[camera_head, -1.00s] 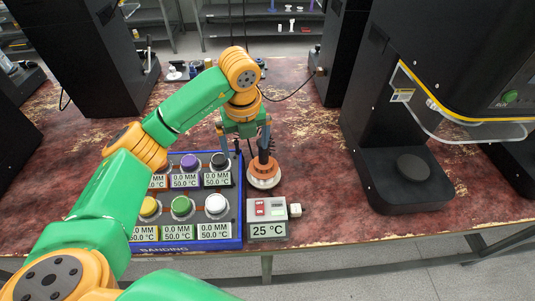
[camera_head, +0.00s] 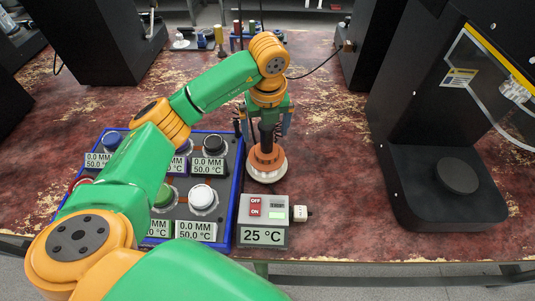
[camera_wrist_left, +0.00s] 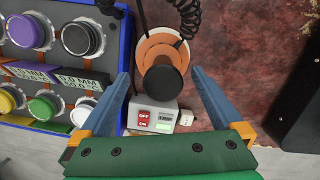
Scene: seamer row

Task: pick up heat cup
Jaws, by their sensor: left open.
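The heat cup (camera_head: 266,158) is an orange, flared cup with a dark upright handle, standing on a pale round base on the table. It also shows in the left wrist view (camera_wrist_left: 149,50), with its black handle (camera_wrist_left: 166,86) pointing up at the camera. My left gripper (camera_head: 266,124) is open and points down over the cup. In the left wrist view its blue fingers stand to either side of the handle, apart from it. Whether the fingertips are level with the handle is hard to tell. My right gripper is not in view.
A blue-edged panel (camera_head: 235,160) with coloured knobs and readouts sits left of the cup. A small control box (camera_head: 263,210) with red switches, reading 25 °C, stands in front of it. A black machine (camera_head: 440,190) stands to the right. A coiled cord (camera_wrist_left: 188,15) lies near the cup.

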